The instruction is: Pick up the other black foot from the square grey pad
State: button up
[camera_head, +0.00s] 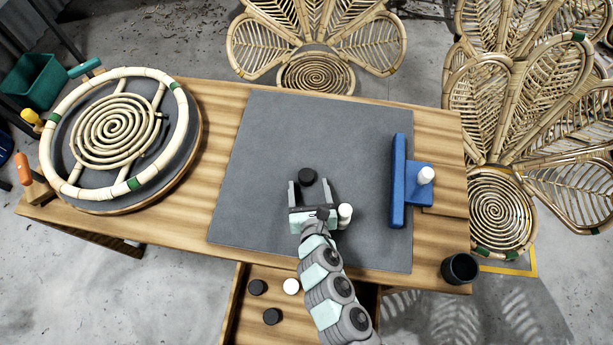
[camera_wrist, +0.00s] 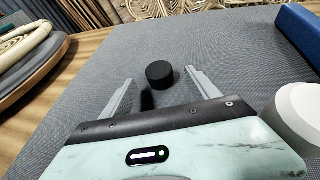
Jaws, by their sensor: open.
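A small black foot (camera_head: 307,176) stands on the square grey pad (camera_head: 270,135). My gripper (camera_head: 309,187) is low over the pad and open, its fingers pointing at the foot. In the wrist view the black foot (camera_wrist: 159,75) stands between and slightly beyond the fingertips (camera_wrist: 160,80), with a visible gap on both sides. A dark patch in front of it looks like a shadow. Nothing is held.
A white foot (camera_head: 345,213) stands just right of my gripper. A blue block fixture (camera_head: 398,185) holds another white piece (camera_head: 426,174). A dark cup (camera_head: 459,268) stands at the front right. Black feet (camera_head: 257,287) and a white one (camera_head: 291,286) lie in the open drawer.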

aim_at(307, 183)
jog(key=shift+x, duration=1.55)
jog(key=c, duration=1.4)
